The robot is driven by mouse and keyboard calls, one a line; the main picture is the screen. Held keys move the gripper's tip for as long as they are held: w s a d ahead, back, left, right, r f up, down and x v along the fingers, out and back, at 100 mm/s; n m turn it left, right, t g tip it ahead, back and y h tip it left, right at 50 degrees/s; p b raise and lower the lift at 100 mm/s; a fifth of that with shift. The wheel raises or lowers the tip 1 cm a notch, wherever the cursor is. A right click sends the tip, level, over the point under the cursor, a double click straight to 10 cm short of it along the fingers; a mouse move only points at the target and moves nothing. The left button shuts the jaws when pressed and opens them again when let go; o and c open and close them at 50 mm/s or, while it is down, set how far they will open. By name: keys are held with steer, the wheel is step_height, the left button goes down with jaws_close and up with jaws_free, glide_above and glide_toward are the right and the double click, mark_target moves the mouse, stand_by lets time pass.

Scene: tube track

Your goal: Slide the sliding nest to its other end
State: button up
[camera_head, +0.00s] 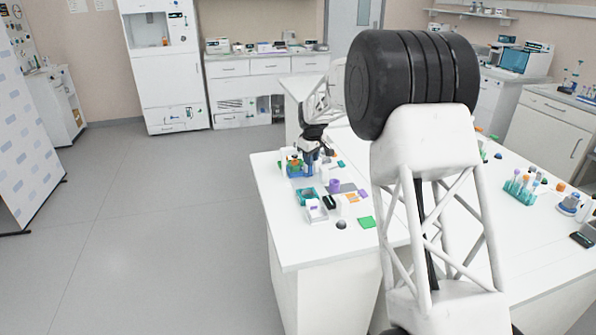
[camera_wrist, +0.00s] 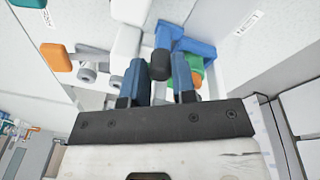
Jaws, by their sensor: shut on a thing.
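A small blue assembly with green and orange parts (camera_head: 295,166) stands at the far left of the white bench. It looks like the track with the sliding nest, but is too small there to tell its parts. In the wrist view, a blue block (camera_wrist: 192,46) with a dark rounded knob (camera_wrist: 162,63) lies just beyond my fingers. My gripper (camera_wrist: 159,75) has its two blue fingers on either side of the knob, shut on it with a narrow gap. In the head view my gripper (camera_head: 311,150) is down at the assembly. The nest's position along its track is hidden.
An orange-ended grey part (camera_wrist: 55,56) and a green and orange part (camera_wrist: 205,80) are close by my fingers. A teal box (camera_head: 305,197), a purple cup (camera_head: 334,186), a green pad (camera_head: 367,222) and a dark ball (camera_head: 341,225) lie nearer on the bench. Its near-left corner is clear.

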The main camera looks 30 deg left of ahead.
steer(key=shift+s+d, duration=0.1)
steer(key=shift+s, duration=0.05)
steer(key=shift+s+d, duration=2.35)
steer(key=shift+s, duration=0.1)
steer(key=o, duration=0.5)
steer(key=shift+r, duration=0.1)
steer(key=shift+d+r, duration=0.1)
steer(key=shift+r, duration=2.3)
